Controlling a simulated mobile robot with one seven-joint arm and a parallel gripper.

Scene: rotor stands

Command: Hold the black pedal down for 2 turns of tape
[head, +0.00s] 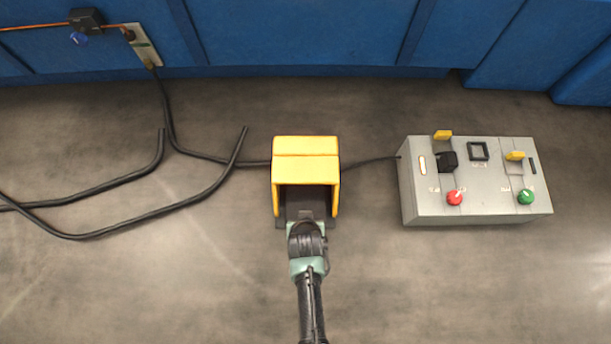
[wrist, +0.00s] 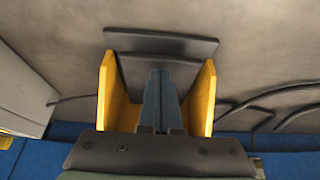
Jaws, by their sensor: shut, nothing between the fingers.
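The black pedal (wrist: 190,76) sits inside a yellow hood (head: 306,147) on the floor, in the middle of the head view. The hood's open side faces my arm. In the wrist view, dark plates show between and beyond the hood's two yellow side walls. My gripper (wrist: 160,74) is shut and empty, with its fingers between those walls and over the dark plate. In the head view my gripper (head: 306,222) is at the hood's mouth and hides part of the pedal. I cannot tell whether the fingers touch the pedal or how far it is pressed.
A grey control box (head: 475,190) with a red knob (head: 455,198), a green knob (head: 526,197) and yellow levers stands to the right. Black cables (head: 120,217) lie on the floor at left. Blue panels (head: 300,33) close off the back. The front floor is clear.

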